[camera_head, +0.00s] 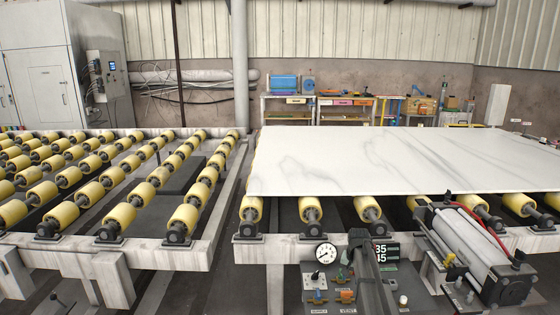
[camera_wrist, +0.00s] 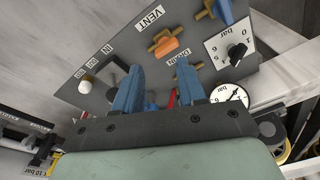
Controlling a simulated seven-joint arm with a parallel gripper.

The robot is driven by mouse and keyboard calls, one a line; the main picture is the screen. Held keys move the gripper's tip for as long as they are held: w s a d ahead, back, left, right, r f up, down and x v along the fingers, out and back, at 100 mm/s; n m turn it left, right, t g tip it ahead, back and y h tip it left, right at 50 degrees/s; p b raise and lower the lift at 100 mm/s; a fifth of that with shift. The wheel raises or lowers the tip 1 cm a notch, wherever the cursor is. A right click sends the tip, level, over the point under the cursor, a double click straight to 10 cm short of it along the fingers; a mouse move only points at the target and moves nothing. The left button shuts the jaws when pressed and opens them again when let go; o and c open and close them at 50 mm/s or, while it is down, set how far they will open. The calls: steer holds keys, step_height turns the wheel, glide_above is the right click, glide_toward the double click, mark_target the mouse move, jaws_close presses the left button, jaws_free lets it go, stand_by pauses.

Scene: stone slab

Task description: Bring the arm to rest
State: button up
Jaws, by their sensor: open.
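My gripper (camera_wrist: 157,72) shows in the wrist view with two blue fingers spread apart and nothing between them. Its fingers point over a grey control panel (camera_wrist: 200,70). An orange valve handle (camera_wrist: 167,46) under a VENT label lies just beyond the fingertips. Whether the fingers touch the panel cannot be told. In the head view, a dark upright part in front of the panel seems to be my arm, and it hides part of the panel. The gripper's fingers are hard to make out there.
The panel has a dial gauge (camera_head: 326,252), black knob (camera_head: 317,276), blue handle (camera_head: 317,297) and white knob (camera_head: 403,300). A metal cylinder (camera_head: 474,245) stands right. A white slab (camera_head: 390,160) lies on yellow rollers (camera_head: 367,208) behind.

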steer(key=s+a+f+n+g, duration=0.2)
steer(key=s+a+f, duration=0.1)
steer(key=s+f, duration=0.9)
steer(key=s+a+f+n+g, duration=0.15)
steer(key=s+f, duration=0.65)
steer(key=s, duration=0.8)
steer(key=s+a+f+g, duration=0.1)
steer(key=s+a+f, duration=0.1)
steer(key=s, duration=0.8)
steer(key=s+a+f+n+g, duration=0.1)
steer(key=s+f, duration=0.4)
steer(key=s, duration=0.6)
steer(key=s+a+f+g, duration=0.2)
steer(key=s+f+g, duration=0.1)
steer(key=s, duration=0.8)
steer(key=shift+s+a+f, duration=0.2)
steer(key=shift+a+f, duration=0.2)
steer(key=shift+f, duration=0.25)
